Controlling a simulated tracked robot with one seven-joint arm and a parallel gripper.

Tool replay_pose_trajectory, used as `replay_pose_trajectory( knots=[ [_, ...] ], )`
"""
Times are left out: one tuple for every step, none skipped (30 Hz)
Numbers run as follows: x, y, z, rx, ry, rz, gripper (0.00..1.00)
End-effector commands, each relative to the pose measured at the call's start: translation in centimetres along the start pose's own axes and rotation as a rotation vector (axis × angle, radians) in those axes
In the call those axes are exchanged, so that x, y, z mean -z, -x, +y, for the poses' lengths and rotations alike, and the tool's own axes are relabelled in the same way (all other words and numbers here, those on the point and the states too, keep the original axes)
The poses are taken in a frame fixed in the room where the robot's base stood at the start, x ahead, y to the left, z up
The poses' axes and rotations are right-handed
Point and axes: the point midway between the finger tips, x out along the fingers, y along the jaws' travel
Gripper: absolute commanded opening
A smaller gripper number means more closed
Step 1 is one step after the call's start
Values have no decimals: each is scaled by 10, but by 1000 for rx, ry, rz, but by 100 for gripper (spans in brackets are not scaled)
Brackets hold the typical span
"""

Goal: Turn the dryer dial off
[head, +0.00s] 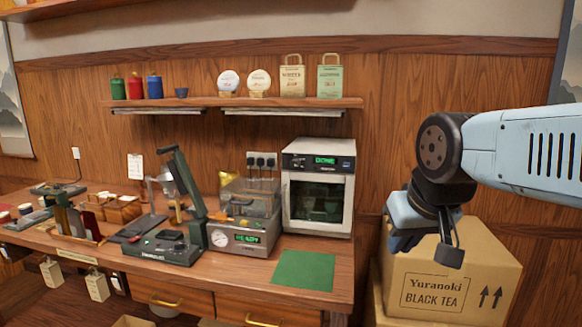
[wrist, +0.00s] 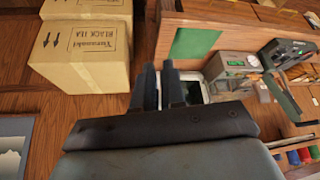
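The dryer (head: 346,205) is a white, oven-like box with a dark glass door, standing on the right part of the counter. Its dark top panel has a green display that appears to read DONE. The dial (head: 348,163) seems to be the small round mark to the right of the display; its setting is too small to tell. In the wrist view the dryer (wrist: 196,90) is partly hidden behind a finger. My gripper (head: 447,250) hangs in the air to the right of the dryer, apart from it. In the wrist view its fingers (wrist: 160,80) are close together with nothing between them.
Tea cartons (head: 450,270) are stacked below my gripper, right of the counter. A green mat (head: 303,270) lies in front of the dryer. A machine with a READY display (head: 240,238) stands to its left. A shelf (head: 235,103) with tins and bags runs above.

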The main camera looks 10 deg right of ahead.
Motion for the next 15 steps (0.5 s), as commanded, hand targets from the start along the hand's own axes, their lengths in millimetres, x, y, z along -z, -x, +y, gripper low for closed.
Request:
replay_pose_trajectory(
  knots=[
    [6, -2, -4, 6, -12, 13, 15],
    [12, -4, -7, 11, -25, 24, 18],
    [22, -8, -13, 21, -47, 46, 22],
    [30, -11, -19, 32, -71, 67, 25],
    [40, -15, -25, 43, -96, 89, 28],
    [55, -21, -35, 63, -136, 123, 32],
    [67, -25, -43, 81, -170, 151, 34],
    [79, -29, -52, 99, -206, 179, 37],
    [95, -35, -62, 126, -256, 215, 41],
    [106, -39, -70, 147, -295, 242, 44],
    [117, -43, -79, 169, -334, 267, 47],
    [131, -48, -89, 199, -387, 300, 51],
    [142, -52, -96, 222, -427, 324, 54],
    [152, -56, -103, 245, -469, 347, 56],
    [165, -61, -113, 277, -526, 377, 56]
  ],
)
